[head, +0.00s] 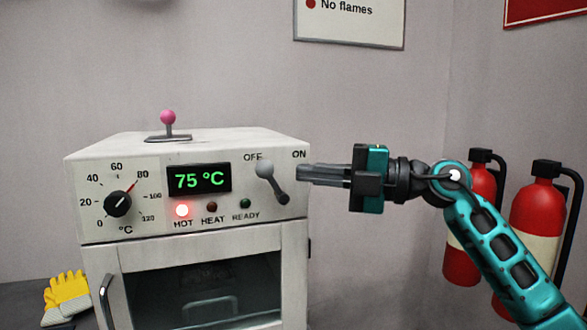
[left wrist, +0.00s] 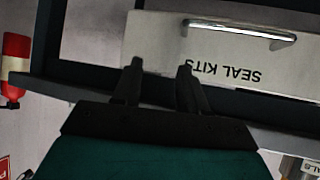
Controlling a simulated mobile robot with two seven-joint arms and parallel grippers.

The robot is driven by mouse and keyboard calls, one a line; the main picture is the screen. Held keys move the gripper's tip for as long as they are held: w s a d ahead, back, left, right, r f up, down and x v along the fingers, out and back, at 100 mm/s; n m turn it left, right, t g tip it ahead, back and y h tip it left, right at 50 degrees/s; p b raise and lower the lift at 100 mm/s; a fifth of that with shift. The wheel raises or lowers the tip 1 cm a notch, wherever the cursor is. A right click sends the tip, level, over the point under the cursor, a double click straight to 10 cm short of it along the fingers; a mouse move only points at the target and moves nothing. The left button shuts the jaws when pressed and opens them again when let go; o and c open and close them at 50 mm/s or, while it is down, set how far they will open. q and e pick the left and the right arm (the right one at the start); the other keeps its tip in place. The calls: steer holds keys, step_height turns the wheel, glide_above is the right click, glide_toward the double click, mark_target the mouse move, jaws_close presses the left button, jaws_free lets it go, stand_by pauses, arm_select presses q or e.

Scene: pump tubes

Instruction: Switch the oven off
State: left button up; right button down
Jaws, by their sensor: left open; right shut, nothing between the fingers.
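The white oven (head: 190,250) stands at left centre in the head view. Its grey switch lever (head: 271,181) slants from a larger, lighter end under the OFF label to a smaller end at lower right. The display (head: 199,180) reads 75 °C. The HOT lamp (head: 182,210) glows red; the HEAT lamp (head: 212,207) is dark. My right gripper (head: 301,174) is shut and empty, its tips just right of the lever below the ON label, with a small apparent gap. My left gripper (left wrist: 159,69) is open and empty in the left wrist view, away from the oven.
A pink-knobbed lever (head: 168,122) stands on the oven's top. A black temperature dial (head: 118,203) is on its left. Yellow gloves (head: 68,293) lie beside it. Red extinguishers (head: 537,207) stand behind my right arm. A SEAL KITS panel (left wrist: 160,42) with a metal handle faces my left gripper.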

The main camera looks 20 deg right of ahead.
mark_target(271, 174)
arm_select(q)
steer(key=shift+d, duration=0.1)
arm_select(e)
steer(key=shift+x, duration=1.75)
steer(key=n+h+p, duration=0.1)
steer(key=p, duration=0.5)
steer(key=shift+a+r+g+h, duration=0.3)
steer(key=shift+a+r+g, duration=0.1)
steer(key=p, duration=0.2)
steer(key=shift+a+h+p, duration=0.2)
steer(key=shift+h+p, duration=0.1)
steer(key=shift+a+f+n+h+p, duration=0.1)
steer(key=shift+f+n+h+p, duration=0.2)
steer(key=shift+f+p, duration=0.1)
arm_select(q)
steer(key=s+a+r+y, duration=0.1)
steer(key=a+r, duration=0.2)
steer(key=r, duration=0.2)
steer(key=shift+s, duration=0.25)
steer(key=shift+s, duration=0.1)
